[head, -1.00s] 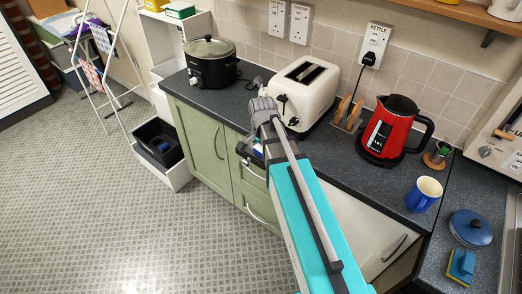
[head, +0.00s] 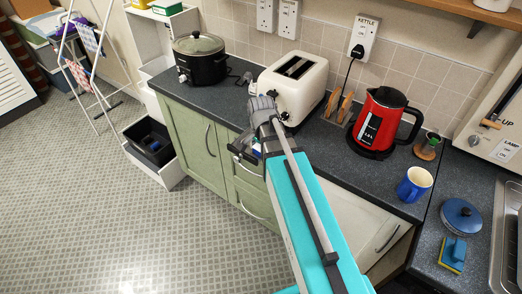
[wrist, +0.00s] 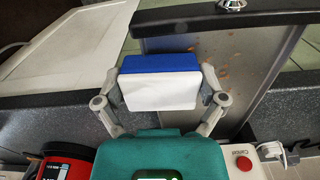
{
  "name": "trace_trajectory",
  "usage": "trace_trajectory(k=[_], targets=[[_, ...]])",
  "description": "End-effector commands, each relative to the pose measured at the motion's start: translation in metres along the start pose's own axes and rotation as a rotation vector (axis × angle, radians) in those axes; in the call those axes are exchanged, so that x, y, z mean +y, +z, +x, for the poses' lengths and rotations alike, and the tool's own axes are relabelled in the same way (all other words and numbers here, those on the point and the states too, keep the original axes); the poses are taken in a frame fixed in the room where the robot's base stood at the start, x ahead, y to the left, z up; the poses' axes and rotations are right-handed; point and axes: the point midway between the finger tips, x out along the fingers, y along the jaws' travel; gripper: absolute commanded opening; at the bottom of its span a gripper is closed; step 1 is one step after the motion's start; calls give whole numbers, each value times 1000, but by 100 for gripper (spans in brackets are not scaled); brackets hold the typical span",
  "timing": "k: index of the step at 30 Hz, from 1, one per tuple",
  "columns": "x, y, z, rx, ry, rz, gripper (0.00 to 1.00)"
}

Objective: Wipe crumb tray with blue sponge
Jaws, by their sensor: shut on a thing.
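A sponge (wrist: 160,83) with a blue layer and a white layer is held between the two fingers of my gripper (wrist: 160,92), seen in the wrist view. My gripper is shut on it. In the wrist view the grey metal crumb tray (wrist: 193,46) lies beyond and to the right of the sponge, with brown crumbs scattered on it. I cannot tell whether the sponge touches the tray. The cream toaster (head: 297,84) stands on the counter just behind my gripper in the head view, where my arm hides much of the tray area.
A red kettle (head: 378,122), blue mug (head: 414,184), blue lid (head: 461,216) and blue-yellow sponge (head: 452,254) stand to the right on the dark counter (head: 335,158). A black slow cooker (head: 200,59) is at left.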

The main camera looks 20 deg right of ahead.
Motion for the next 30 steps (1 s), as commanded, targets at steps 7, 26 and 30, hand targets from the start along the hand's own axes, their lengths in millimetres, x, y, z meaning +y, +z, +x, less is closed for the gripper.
trace_trajectory(k=[7, 26, 30], targets=[[0, 0, 2, 0, 0, 0, 52], [-29, 1, 1, 0, -2, -1, 52], [-35, 2, 0, 0, -2, -1, 52]])
